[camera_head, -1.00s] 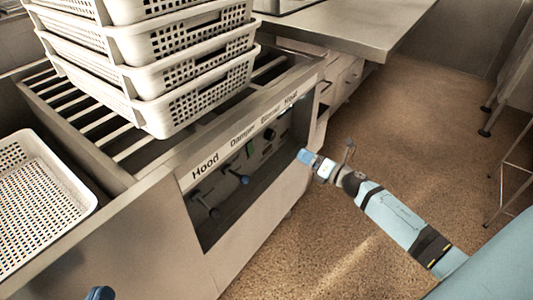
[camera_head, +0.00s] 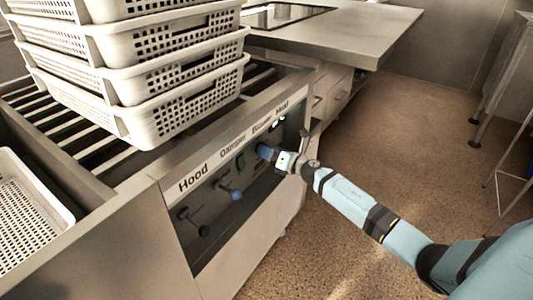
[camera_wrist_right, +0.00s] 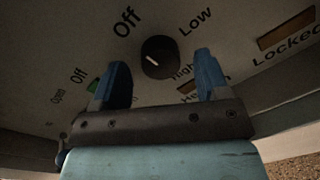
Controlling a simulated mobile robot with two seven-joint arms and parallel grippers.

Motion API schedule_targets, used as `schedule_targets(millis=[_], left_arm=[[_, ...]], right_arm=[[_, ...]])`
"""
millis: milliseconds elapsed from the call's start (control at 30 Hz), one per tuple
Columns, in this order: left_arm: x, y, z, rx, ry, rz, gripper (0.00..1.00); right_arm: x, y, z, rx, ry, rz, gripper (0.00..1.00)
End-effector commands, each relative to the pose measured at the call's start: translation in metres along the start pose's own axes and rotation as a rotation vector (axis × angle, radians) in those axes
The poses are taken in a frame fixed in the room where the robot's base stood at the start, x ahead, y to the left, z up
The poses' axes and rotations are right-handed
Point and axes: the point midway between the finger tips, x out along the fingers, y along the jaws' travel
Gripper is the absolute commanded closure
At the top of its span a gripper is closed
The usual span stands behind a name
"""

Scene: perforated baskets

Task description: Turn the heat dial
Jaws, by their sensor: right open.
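The heat dial (camera_wrist_right: 160,57) is a round black knob with a white pointer mark in the right wrist view. "Off", "Low" and a partly covered "High" are printed around it on the panel. My right gripper (camera_wrist_right: 161,82) is open, with one blue finger to the lower left of the dial and the other to its lower right. It holds nothing. In the head view my right gripper (camera_head: 266,152) is at the control panel and seems to hide the dial. My left gripper is out of view.
A green switch (camera_head: 241,163), a blue-knobbed lever (camera_head: 236,195) and a dark lever (camera_head: 204,231) are on the recessed panel. White perforated baskets (camera_head: 190,105) are stacked on the slatted top above. Another basket (camera_head: 40,185) is at left. Open floor lies right.

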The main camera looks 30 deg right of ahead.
Motion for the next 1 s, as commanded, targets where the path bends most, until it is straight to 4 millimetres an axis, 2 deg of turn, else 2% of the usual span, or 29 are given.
schedule_targets(millis=[133,433,467,667,1000], left_arm=[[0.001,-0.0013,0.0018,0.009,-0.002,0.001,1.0],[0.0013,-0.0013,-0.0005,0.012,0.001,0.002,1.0],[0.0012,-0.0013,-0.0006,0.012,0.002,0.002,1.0],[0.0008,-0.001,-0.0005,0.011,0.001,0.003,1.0],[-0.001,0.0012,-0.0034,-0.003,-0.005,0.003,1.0]], right_arm=[[0.011,-0.0004,-0.0002,0.0,0.0,-0.001,0.32],[0.0134,0.0001,0.0001,-0.001,0.0,-0.001,0.32],[0.0133,0.0001,0.0001,-0.001,0.0,-0.001,0.34],[0.0132,0.0,0.0002,-0.001,0.0,-0.001,0.8],[0.0131,0.0009,0.0017,0.035,0.002,-0.002,0.81]])
